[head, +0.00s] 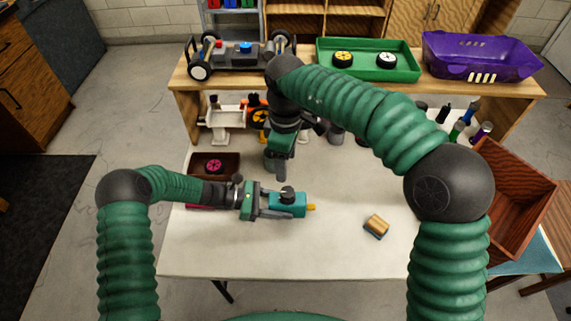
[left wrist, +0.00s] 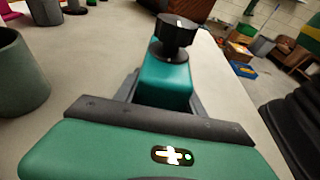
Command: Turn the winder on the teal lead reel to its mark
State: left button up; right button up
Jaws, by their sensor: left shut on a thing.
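The teal lead reel (head: 290,211) is a small teal block with a black winder knob (head: 287,194) on top and a yellow tip (head: 311,207) at its right end. My left gripper (head: 268,203) is shut on the reel's body from the left, at or just above the white table. In the left wrist view the reel's body (left wrist: 165,82) sits between the fingers, and the black winder (left wrist: 175,38) stands upright with a pale line on its top. My right gripper (head: 279,165) points down behind the reel, apart from the winder; its fingers are unclear.
A wood-and-blue block (head: 376,226) lies to the right on the white table (head: 330,252). A brown tray (head: 228,165) with a pink wheel is behind my left arm. A grey cylinder (left wrist: 20,78) shows at left in the wrist view. The table's front is clear.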

pick_arm(q)
jog(key=o, duration=1.3)
jog(key=shift+o, duration=0.2)
jog(key=v, duration=1.2)
jog(key=shift+a, duration=0.1)
